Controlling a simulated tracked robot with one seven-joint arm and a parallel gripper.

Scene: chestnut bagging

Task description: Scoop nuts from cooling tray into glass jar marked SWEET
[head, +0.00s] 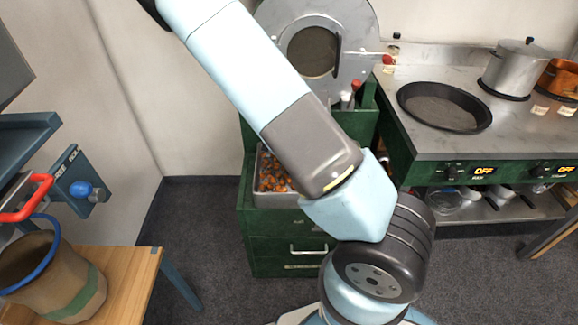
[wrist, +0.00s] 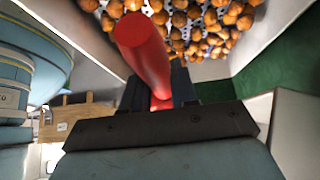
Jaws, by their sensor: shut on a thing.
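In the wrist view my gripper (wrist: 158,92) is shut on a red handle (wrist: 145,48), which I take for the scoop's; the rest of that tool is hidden. The handle points towards the nuts (wrist: 200,25), round and orange-brown, lying in a pale tray (wrist: 255,32). My gripper does not show there. I cannot make out a glass jar marked SWEET in either view.
A green cabinet (head: 270,240) carries a round grey machine (head: 275,32). To the right, a steel counter (head: 450,145) holds a black pan (head: 445,108) and a lidded pot (head: 515,70). A wooden table (head: 130,285) with a sack (head: 55,280) stands at left. Carpet between is clear.

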